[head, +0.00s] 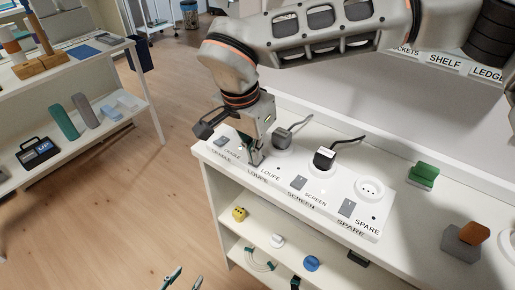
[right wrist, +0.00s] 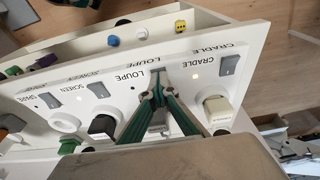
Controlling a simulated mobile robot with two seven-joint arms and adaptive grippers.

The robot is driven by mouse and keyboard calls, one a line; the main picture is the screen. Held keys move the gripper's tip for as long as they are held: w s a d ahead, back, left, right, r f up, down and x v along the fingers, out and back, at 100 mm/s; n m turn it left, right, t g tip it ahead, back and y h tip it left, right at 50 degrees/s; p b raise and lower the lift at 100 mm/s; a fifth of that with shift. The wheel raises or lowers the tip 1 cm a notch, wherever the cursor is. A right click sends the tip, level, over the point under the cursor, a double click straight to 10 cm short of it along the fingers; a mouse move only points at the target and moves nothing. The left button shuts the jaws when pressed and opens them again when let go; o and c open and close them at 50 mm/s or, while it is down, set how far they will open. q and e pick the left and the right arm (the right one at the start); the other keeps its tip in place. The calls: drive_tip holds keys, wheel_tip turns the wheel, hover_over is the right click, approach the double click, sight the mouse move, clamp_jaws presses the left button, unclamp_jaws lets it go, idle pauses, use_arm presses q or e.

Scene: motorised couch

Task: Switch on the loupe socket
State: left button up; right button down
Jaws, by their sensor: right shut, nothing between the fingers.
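A white socket strip (head: 330,205) on the shelf unit carries positions labelled CRADLE, LOUPE, SCREEN and SPARE. My right gripper (head: 255,163) is shut and empty, pointing down at the loupe position; in the right wrist view its fingertips (right wrist: 159,76) meet beside the LOUPE label (right wrist: 130,75). They hide the loupe switch, so its position and any contact cannot be told. The loupe plug (head: 282,139) sits in its socket behind. A light (right wrist: 196,76) glows by the cradle switch (right wrist: 228,66); the dot (right wrist: 134,88) by LOUPE looks dark. My left gripper (head: 184,281) shows only spread fingertips.
Screen switch (head: 298,182) and spare switch (head: 347,208) are close by. A black plug (head: 324,159) with a cable stands in the screen socket; the spare socket (head: 369,187) is empty. A green block (head: 424,174) lies to the right. Small items fill the lower shelf.

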use_arm(q)
drive_tip(key=shift+w, duration=0.1)
use_arm(e)
drive_tip(key=shift+r, duration=0.25)
drive_tip(key=v, duration=1.1)
drive_tip(key=shift+r, duration=0.25)
